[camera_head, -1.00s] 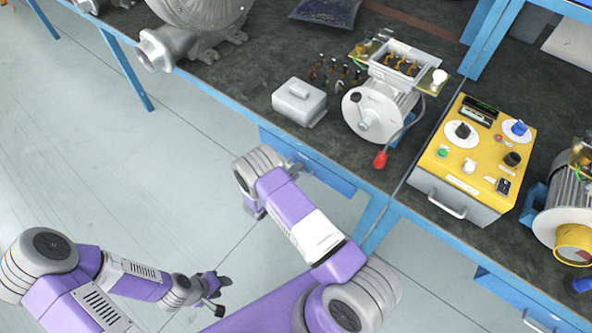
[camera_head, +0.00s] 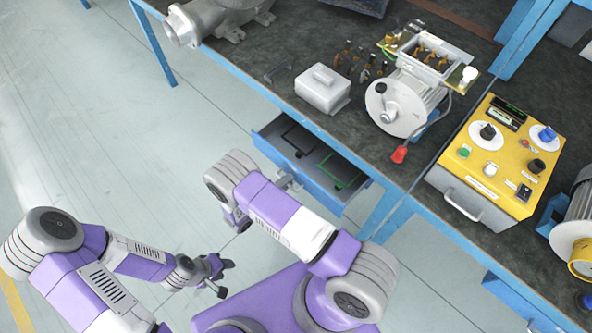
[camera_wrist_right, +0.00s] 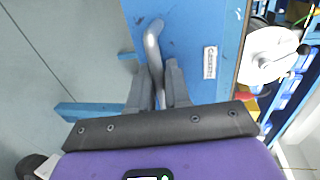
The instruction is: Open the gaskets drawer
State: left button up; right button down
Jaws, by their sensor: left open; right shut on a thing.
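The gaskets drawer (camera_head: 316,159) is a blue drawer under the bench top, standing out from the bench with its grey inside showing. A dark frame-shaped piece and a green one lie in it. In the right wrist view the blue drawer front (camera_wrist_right: 190,30) carries a small label (camera_wrist_right: 209,62), too small to read, and a grey bar handle (camera_wrist_right: 153,45). My right gripper (camera_wrist_right: 158,88) is shut on the handle; it also shows at the drawer front in the head view (camera_head: 287,181), where the handle is mostly hidden. My left gripper (camera_head: 222,273) is open and empty, low over the floor.
On the bench stand a grey box-shaped cover (camera_head: 322,92), a motor (camera_head: 398,103) with an open terminal box, and a yellow control panel (camera_head: 497,160). A blower housing (camera_head: 215,17) is at the back left. Clear floor (camera_head: 110,120) lies left of the bench.

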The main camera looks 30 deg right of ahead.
pick_arm(q)
jog(key=shift+f, duration=0.35)
pick_arm(e)
jog(key=shift+f+v, duration=0.25)
jog(key=shift+v, duration=0.95)
jog(key=shift+f+v, duration=0.2)
jog(key=shift+v, duration=0.95)
jog(key=shift+a, duration=0.1)
jog(key=c, duration=1.3)
grip_release()
jog(key=shift+c, duration=0.2)
